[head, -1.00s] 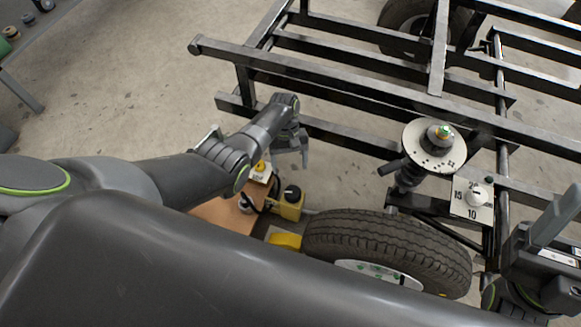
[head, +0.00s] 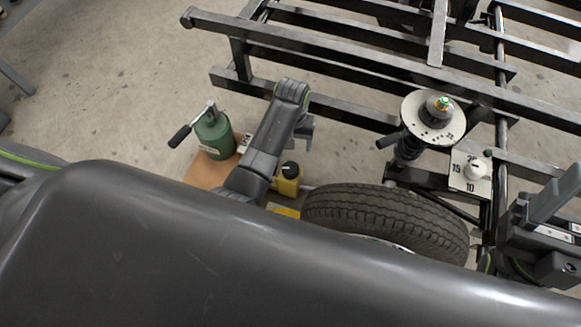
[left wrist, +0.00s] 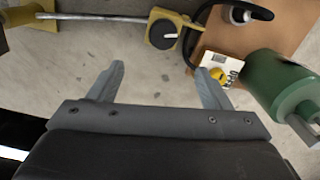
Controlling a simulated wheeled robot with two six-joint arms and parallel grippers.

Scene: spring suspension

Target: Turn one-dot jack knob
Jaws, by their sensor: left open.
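A white plate with a yellow knob (left wrist: 217,73) lies beside a green cylinder in the left wrist view; its dot marking is too small to read. In the head view my arm partly hides this plate (head: 245,143). A yellow block with a round black cap (left wrist: 163,33) is farther off, joined to a rod; it also shows in the head view (head: 289,172). My left gripper (left wrist: 160,72) is open and empty, with its right fingertip near the knob's plate in the picture. In the head view the left gripper (head: 305,130) is above the floor. My right gripper (head: 550,215) is at the right edge.
The green cylinder (head: 213,135) with a black-gripped handle stands on a brown board (head: 204,172). A tyre (head: 385,217), a spring strut with a round plate (head: 433,119) and a numbered dial plate (head: 471,174) stand right. Black frame beams (head: 380,93) run across the back.

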